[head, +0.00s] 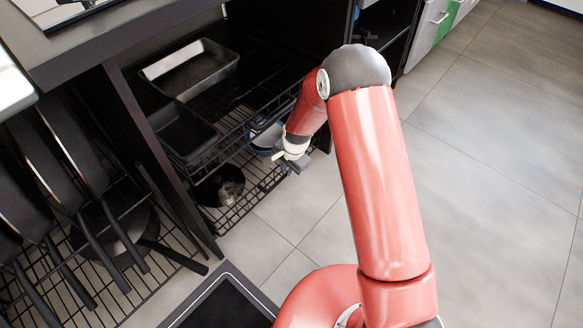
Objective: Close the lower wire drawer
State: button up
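The lower wire drawer (246,204) is a black wire basket in the dark cabinet, under an upper wire drawer (233,138). Its front sticks out a little beyond the upper drawer, over the floor. A dark round pot (207,190) sits in its left part, and blue and white dishes (262,138) show toward its right. My gripper (284,163) hangs at the drawer's right front, close to the wire rim. I cannot tell whether it touches. The fingers are small and partly hidden, so their opening is unclear. My arm hides the area to the right.
The upper drawer holds a metal baking tray (190,68) and a dark pan (183,130). On the left, a separate wire rack (60,285) holding dark pans sticks out beside the cabinet's upright panel (160,165). The tiled floor (490,180) to the right is clear.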

jog(key=shift+o, duration=1.2)
jog(key=shift+s+a, duration=0.1)
jog(key=shift+o, duration=0.3)
jog(key=shift+f, duration=0.1)
notch_tip(320, 180, up, 8)
jog(key=d+p, duration=0.1)
jog(key=d, duration=0.1)
jog(key=shift+s, duration=0.4)
jog(key=shift+s, duration=0.15)
